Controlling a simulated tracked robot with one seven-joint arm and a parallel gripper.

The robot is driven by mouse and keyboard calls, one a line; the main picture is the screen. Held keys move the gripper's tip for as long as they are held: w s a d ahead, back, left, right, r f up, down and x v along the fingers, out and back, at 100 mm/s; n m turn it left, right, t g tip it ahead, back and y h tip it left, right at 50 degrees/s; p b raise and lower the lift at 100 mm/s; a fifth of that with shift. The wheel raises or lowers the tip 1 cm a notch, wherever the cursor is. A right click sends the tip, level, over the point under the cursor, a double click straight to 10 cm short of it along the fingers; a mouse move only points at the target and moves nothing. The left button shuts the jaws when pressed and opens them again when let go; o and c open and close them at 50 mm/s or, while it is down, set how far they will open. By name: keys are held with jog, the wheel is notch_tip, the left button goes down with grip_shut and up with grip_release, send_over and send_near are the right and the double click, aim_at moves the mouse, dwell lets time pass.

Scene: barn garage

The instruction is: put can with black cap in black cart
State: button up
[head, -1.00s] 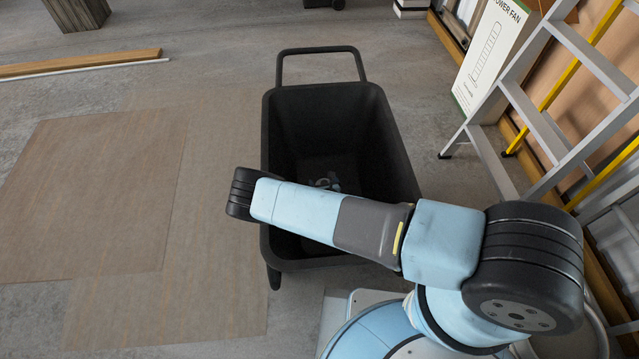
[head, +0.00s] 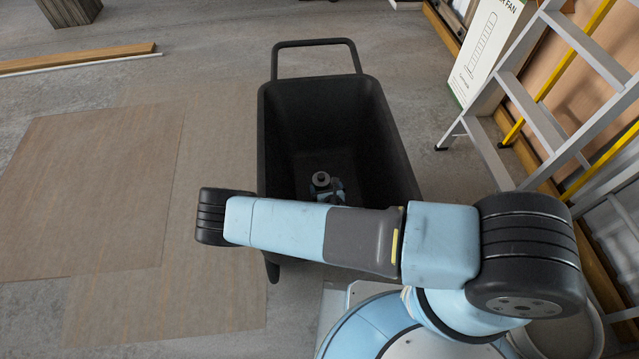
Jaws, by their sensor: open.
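The black cart (head: 279,135) stands in the middle of the head view, its loop handle at the far end. My arm crosses in front of its near end and hides that part. The small light-blue and dark end of my arm, with my gripper (head: 334,190), shows inside the cart's outline, beyond the arm link. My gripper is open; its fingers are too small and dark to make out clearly. A round grey top with a dark centre shows there too; I cannot tell whether it is part of my wrist or the can. I cannot make out the can with the black cap for certain.
A metal ladder (head: 545,125) and a fan box (head: 488,50) stand at the right. Flat brown boards (head: 95,190) lie on the floor at the left, with a wooden plank (head: 80,58) behind.

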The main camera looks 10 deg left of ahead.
jog(key=shift+s+d+r, duration=0.2)
jog(key=shift+s+r, duration=0.1)
jog(key=shift+s, duration=0.2)
